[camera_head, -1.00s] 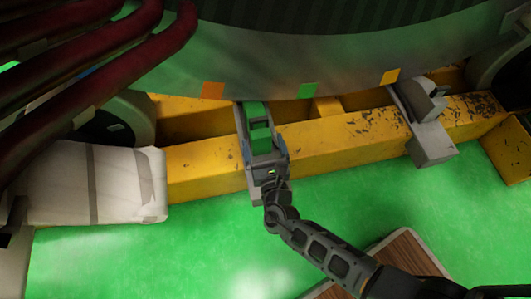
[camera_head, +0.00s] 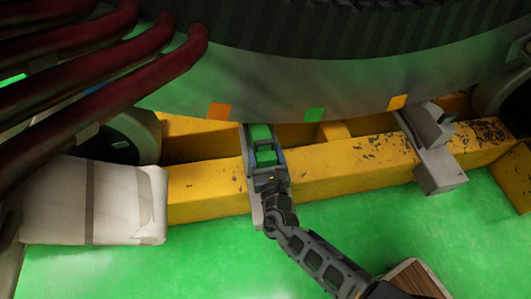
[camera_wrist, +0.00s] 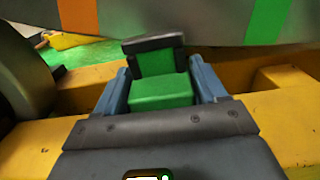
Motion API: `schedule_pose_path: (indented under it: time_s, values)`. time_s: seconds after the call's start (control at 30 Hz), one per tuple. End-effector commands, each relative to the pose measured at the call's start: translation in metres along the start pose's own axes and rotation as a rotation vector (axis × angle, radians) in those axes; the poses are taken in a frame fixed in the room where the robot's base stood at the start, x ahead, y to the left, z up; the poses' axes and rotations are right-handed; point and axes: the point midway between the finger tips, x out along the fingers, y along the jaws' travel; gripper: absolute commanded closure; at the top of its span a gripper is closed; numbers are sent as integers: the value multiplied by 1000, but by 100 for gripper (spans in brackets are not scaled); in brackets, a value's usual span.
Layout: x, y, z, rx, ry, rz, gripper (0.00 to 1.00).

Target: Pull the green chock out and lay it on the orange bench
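The green chock (camera_head: 263,147) sits on a grey block across the yellow beam, under the rim of the big round stator. In the wrist view the chock (camera_wrist: 160,92) has a green body and a dark frame around its raised back plate. My gripper (camera_head: 264,150) reaches over the beam from the front. Its two blue-grey fingers stand on either side of the chock in the wrist view (camera_wrist: 160,80), open around it; whether they touch its sides is hard to tell. No bench that is clearly orange shows.
The yellow beam (camera_head: 340,165) runs across the middle. A second grey chock block (camera_head: 438,160) sits at right. A pale wrapped bundle (camera_head: 95,205) lies at left, under dark red pipes (camera_head: 90,60). A brown wooden top (camera_head: 412,279) shows at the lower right. The green floor is clear.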

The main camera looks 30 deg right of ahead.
Motion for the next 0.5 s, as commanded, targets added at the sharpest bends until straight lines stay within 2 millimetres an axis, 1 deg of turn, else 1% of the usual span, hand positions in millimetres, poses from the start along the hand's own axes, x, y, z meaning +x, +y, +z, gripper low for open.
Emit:
schedule_pose_path:
  time_s: [0.03, 0.07, 0.5]
  values:
    - [0, 0, 0, 0, 0, 0, 34]
    - [0, 0, 0, 0, 0, 0, 37]
    - [0, 0, 0, 0, 0, 0, 79]
